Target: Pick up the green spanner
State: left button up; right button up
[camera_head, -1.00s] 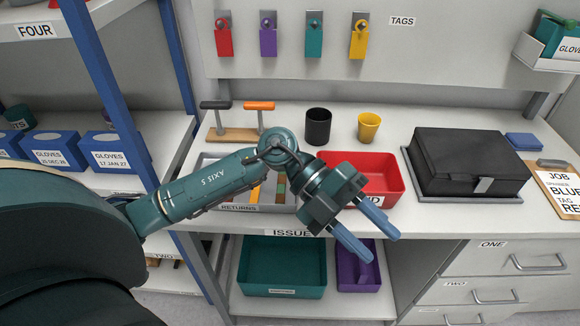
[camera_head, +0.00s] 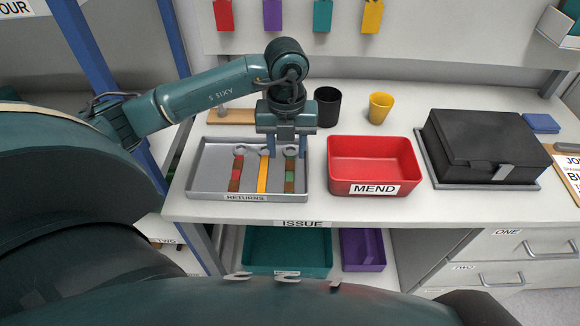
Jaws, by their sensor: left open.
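The green spanner (camera_head: 290,173), brown-handled with a green band, lies in the grey RETURNS tray (camera_head: 205,185), rightmost of three spanners. My left gripper (camera_head: 287,154) points down over the back of the tray, jaws open, one blue finger to each side of the green spanner's ring end. Nothing is held. I cannot tell the exact height of the fingertips above the tray floor. My right gripper is not in view.
A yellow spanner (camera_head: 263,174) and a red-banded spanner (camera_head: 236,173) lie left of it. The red MEND bin (camera_head: 375,182) stands right of the tray. A black cup (camera_head: 327,107), a yellow cup (camera_head: 380,107) and a black case (camera_head: 480,147) stand behind and right.

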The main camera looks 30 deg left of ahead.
aim_at(290, 169)
pick_arm(q)
jog(key=f, duration=0.3)
jog(key=f+p, duration=0.1)
jog(key=f, duration=0.1)
jog(key=shift+w+f, duration=0.3)
jog(key=shift+w, duration=0.05)
jog(key=shift+d, duration=0.1)
jog(key=shift+c, duration=0.2)
grip_shut()
